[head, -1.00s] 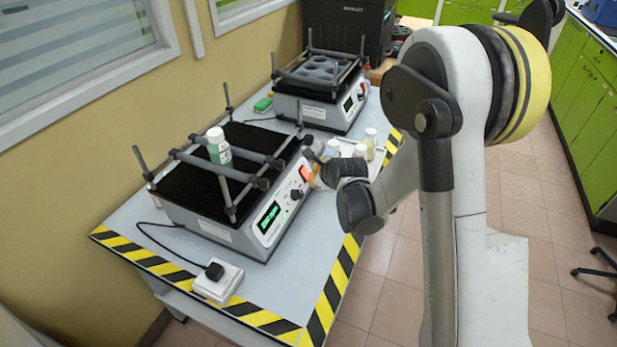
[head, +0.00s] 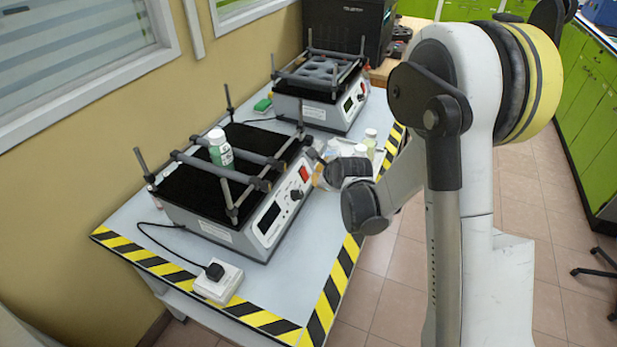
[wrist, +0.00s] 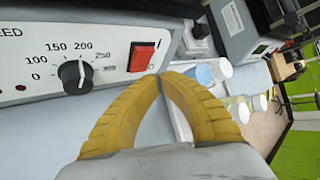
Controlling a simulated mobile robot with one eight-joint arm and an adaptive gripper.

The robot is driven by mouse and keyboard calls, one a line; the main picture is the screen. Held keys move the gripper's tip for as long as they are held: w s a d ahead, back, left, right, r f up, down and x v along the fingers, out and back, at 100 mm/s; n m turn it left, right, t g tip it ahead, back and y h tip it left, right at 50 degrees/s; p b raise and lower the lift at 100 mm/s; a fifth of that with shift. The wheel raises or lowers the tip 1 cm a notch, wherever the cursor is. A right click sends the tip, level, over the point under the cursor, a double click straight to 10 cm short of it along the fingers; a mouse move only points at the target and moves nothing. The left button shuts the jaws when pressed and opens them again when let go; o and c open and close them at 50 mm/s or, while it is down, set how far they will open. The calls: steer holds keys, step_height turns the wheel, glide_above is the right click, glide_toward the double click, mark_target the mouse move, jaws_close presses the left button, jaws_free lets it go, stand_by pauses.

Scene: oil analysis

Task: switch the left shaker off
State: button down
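The left shaker (head: 245,205) is the nearer one on the table, with a black platform and clamp bars holding a white-capped green bottle (head: 219,147). Its display (head: 269,219) is dark. Its red rocker switch (head: 304,174) is on the front panel and looks unlit. In the wrist view the red switch (wrist: 141,57) sits right of the speed knob (wrist: 75,74). My gripper (wrist: 162,77) has its yellow fingers meeting at the tips, with nothing between them. The tips are just below and right of the switch; I cannot tell whether they touch the panel.
A second shaker (head: 320,96) stands behind, its display lit green. Capped bottles (head: 370,138) stand on a small tray beside my gripper. A power socket (head: 218,282) with a plug is at the table's front.

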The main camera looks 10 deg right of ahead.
steer(key=s+d+r, duration=0.1)
steer(key=s+d+r+p, duration=0.1)
steer(key=d, duration=0.1)
steer(key=shift+s+d+r, duration=0.2)
steer(key=shift+r, duration=0.2)
stand_by(0.3)
stand_by(0.3)
steer(key=s+a+r+n+g, duration=0.1)
steer(key=s+a+r+n, duration=0.1)
steer(key=s+r+n, duration=0.95)
steer(key=s+r+n+g+h, duration=0.1)
steer(key=s+r+n, duration=0.2)
steer(key=s+n, duration=1)
steer(key=s, duration=0.5)
steer(key=shift+g, duration=0.4)
steer(key=shift+a, duration=0.1)
